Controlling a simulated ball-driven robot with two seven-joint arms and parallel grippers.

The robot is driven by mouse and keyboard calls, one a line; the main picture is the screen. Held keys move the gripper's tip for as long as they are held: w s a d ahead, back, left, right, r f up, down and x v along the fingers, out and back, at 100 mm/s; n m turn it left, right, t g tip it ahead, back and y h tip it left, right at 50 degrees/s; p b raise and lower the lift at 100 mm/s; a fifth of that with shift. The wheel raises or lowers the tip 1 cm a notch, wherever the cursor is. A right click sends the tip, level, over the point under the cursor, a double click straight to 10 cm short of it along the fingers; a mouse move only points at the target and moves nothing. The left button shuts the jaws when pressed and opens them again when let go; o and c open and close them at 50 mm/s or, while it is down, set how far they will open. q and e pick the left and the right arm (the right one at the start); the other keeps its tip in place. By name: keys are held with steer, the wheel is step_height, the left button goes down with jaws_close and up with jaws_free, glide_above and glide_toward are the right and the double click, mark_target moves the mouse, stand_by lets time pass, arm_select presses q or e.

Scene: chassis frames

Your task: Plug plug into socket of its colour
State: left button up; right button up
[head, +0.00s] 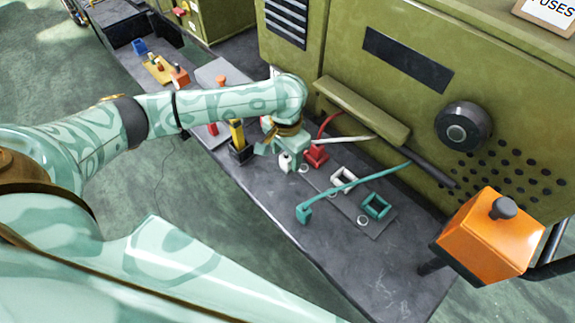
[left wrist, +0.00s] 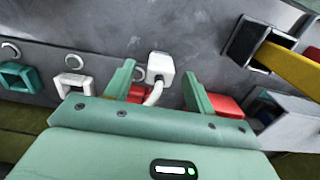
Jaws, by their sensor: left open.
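A white plug (head: 285,161) on a white cable (head: 345,139) is on the bench beside the red block with a red cable (head: 317,155). In the left wrist view the white plug (left wrist: 160,66) lies between my left gripper's (left wrist: 159,74) spread fingertips; I cannot tell whether they touch it. My left gripper (head: 277,150) is open, low over the bench. The open white socket (head: 333,176) and teal socket (head: 366,206) stand in a row on a grey strip. A teal plug (head: 304,213) on a teal cable lies near the bench's front. The red block is partly hidden in the wrist view.
A black holder (head: 241,156) with a yellow-handled tool stands left of my gripper. A green cabinet wall (head: 350,95) with a rail and black knob (head: 463,127) rises behind. An orange box (head: 488,236) is at the right. The bench front right (head: 370,275) is clear.

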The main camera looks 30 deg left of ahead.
arm_select(q)
step_height(320, 180, down, 2)
steer(key=shift+f, duration=0.1)
steer(key=shift+r, duration=0.2)
steer(key=shift+c, duration=0.6)
steer(key=c, duration=1)
arm_select(e)
steer(key=shift+s+f, duration=0.25)
steer(key=shift+f, duration=0.25)
arm_select(q)
steer(key=shift+c, duration=0.2)
